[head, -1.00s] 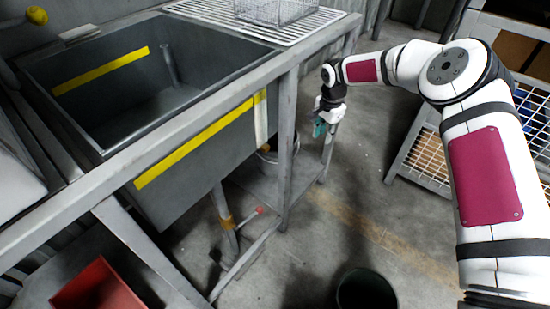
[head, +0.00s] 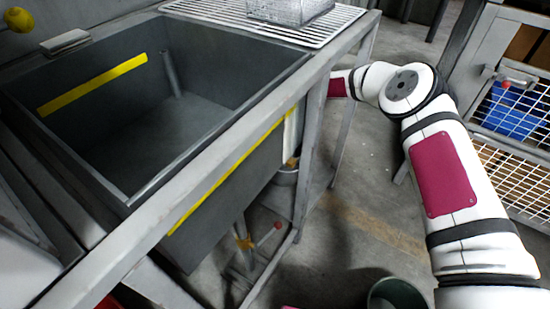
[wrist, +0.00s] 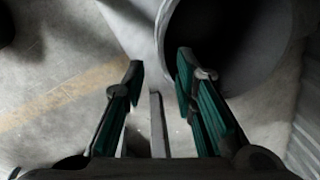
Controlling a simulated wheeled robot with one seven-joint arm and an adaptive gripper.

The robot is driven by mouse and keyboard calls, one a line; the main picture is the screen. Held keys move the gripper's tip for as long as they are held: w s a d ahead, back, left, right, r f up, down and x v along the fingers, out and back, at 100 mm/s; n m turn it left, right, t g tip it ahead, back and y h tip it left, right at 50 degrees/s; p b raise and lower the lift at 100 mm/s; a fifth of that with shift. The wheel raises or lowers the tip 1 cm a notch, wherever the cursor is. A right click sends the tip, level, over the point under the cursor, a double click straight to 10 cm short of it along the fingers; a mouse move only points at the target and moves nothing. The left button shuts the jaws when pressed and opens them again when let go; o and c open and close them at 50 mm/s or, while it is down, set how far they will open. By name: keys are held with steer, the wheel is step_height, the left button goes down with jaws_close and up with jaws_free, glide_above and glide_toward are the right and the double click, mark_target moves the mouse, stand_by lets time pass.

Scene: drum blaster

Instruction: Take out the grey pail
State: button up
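The grey pail (head: 287,177) stands under the sink, beside a frame leg, and is partly hidden by the frame in the head view. In the wrist view the pail (wrist: 283,45) shows as a round grey rim around a dark inside, at the top right. My gripper (wrist: 160,75) is open, with its green-padded fingers apart and nothing gripped. The right finger overlaps the pail's rim in the picture and the left finger is outside it. I cannot tell whether either touches. In the head view the gripper is hidden behind the sink frame.
The sink (head: 190,110) and its metal frame stand over the pail, with a leg (head: 305,150) close to my arm. A pipe with a red handle (head: 277,225) is nearby. A dark green bin (head: 396,294) stands on the floor. A wire cage (head: 510,120) is at the right.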

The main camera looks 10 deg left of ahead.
steer(key=b, duration=0.3)
glide_above(295, 168)
step_height(295, 168, down, 9)
steer(key=shift+f+b, duration=1.6)
steer(key=shift+f, duration=0.8)
jaws_close()
steer(key=shift+r, duration=0.1)
